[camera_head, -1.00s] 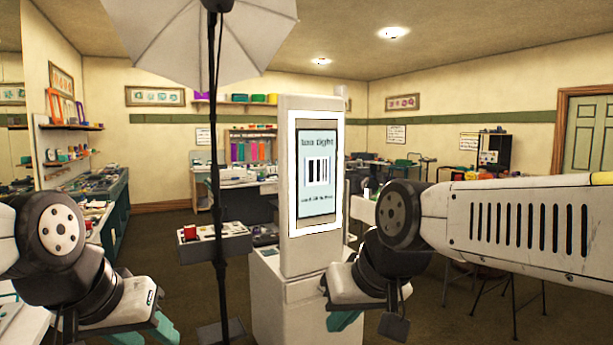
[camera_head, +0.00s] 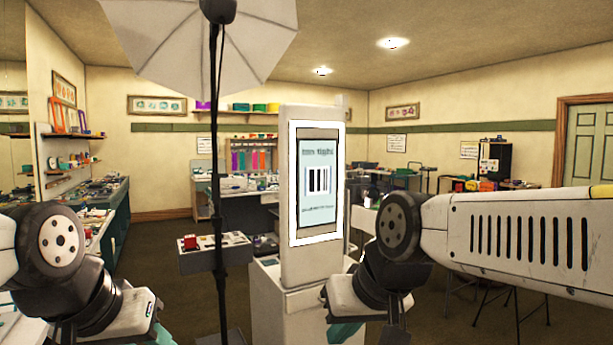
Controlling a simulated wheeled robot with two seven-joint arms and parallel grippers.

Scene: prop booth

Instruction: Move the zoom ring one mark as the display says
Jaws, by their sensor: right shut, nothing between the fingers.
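The display (camera_head: 318,211) is a lit panel in a white frame on a tall white booth (camera_head: 300,268). It shows a heading that looks like "too tight", a picture of black and white bars, and a smaller line too blurred to read. I cannot make out the zoom ring. My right gripper (camera_head: 346,333) is low in front of the booth, shut and empty, with its teal fingers partly cut off by the bottom edge. My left gripper (camera_head: 152,337) is at the bottom left, apart from the booth; its fingers are mostly cut off and their opening cannot be told.
A light stand (camera_head: 217,200) with a white umbrella (camera_head: 205,40) rises just left of the booth. A small table (camera_head: 214,257) with a red item (camera_head: 190,242) stands behind the stand. Counters with clutter line the left wall. Open floor shows between the left counter and the stand.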

